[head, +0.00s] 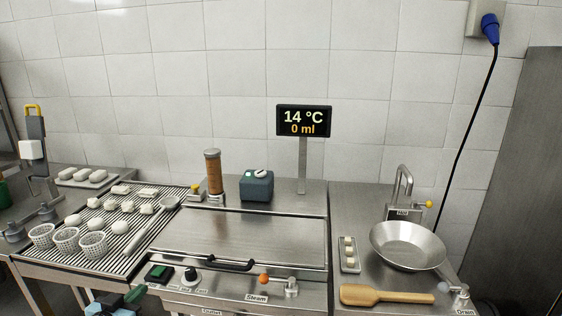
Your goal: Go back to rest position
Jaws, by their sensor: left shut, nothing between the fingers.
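My left gripper (133,296) shows at the bottom edge of the head view, in front of the counter and left of the control knobs. It is shut and holds nothing. Most of its arm is cut off by the picture edge. My right gripper is not in view. Three white perforated baskets, the left one (42,236), the middle one (66,241) and the right one (93,245), stand upright on the ribbed rack (140,222), apart from the gripper.
A closed steel lid (240,235) with a black handle (230,264) fills the middle. White pieces and a ladle (130,235) lie on the rack. At right are a steel bowl (408,246), a wooden paddle (385,296) and a faucet (404,180). A display (303,121) stands behind.

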